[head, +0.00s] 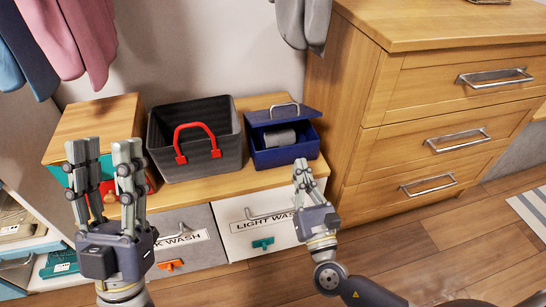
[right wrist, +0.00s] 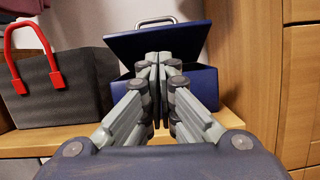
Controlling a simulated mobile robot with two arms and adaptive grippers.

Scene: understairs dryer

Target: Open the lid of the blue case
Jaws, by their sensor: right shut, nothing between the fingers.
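The blue case (head: 270,158) stands on the wooden bench, with a grey rolled item (head: 279,138) showing inside. Its lid (head: 258,117) is partly raised and tilted, with a metal handle (head: 284,108) on it. In the right wrist view, the lid (right wrist: 140,45) is above the case body (right wrist: 205,82), with a dark gap between them. My right gripper (head: 303,168) is shut and empty, just in front of the case; its fingers (right wrist: 158,62) hide part of the case front. I cannot tell whether they touch it. My left gripper (head: 104,147) is open and empty, left of the case.
A dark grey basket (head: 196,155) with a red handle stands left of the case. A wooden dresser (head: 390,125) is close on its right. Drawers (head: 262,222) with metal handles are below the bench. Clothes (head: 305,20) hang above.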

